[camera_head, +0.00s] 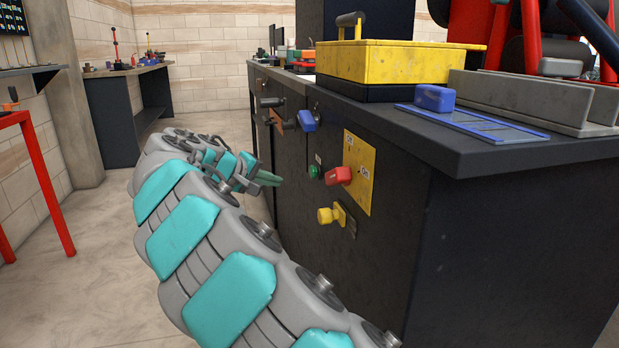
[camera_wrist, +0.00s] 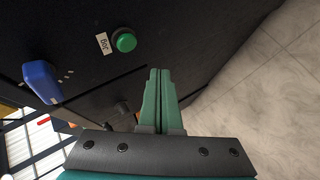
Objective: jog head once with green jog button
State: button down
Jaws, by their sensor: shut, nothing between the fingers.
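The green jog button (camera_head: 315,172) is a small round knob on the dark front panel of the machine cabinet (camera_head: 385,270). In the wrist view the green button (camera_wrist: 124,41) shows beside a white "JOG" label (camera_wrist: 102,43). My gripper (camera_head: 274,180) is shut and empty, with its green fingers to the left of the button in the head view. In the wrist view my fingertips (camera_wrist: 159,72) sit below and right of the button, apart from it.

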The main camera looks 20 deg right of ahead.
aim_at(313, 172)
jog(key=w+a+t, duration=0.1)
jog(key=w+a, duration=0.1)
jog(key=shift+w+a+f+n, duration=0.1)
jog(key=shift+w+a+n, duration=0.2)
jog(key=shift+w+n, duration=0.1)
jog(key=shift+d, duration=0.1)
jog(key=d+b, duration=0.1)
jog(key=d, duration=0.7)
jog(key=shift+d, duration=0.35)
jog(key=shift+d, duration=0.1)
dwell(1.8)
jog(key=shift+d, duration=0.35)
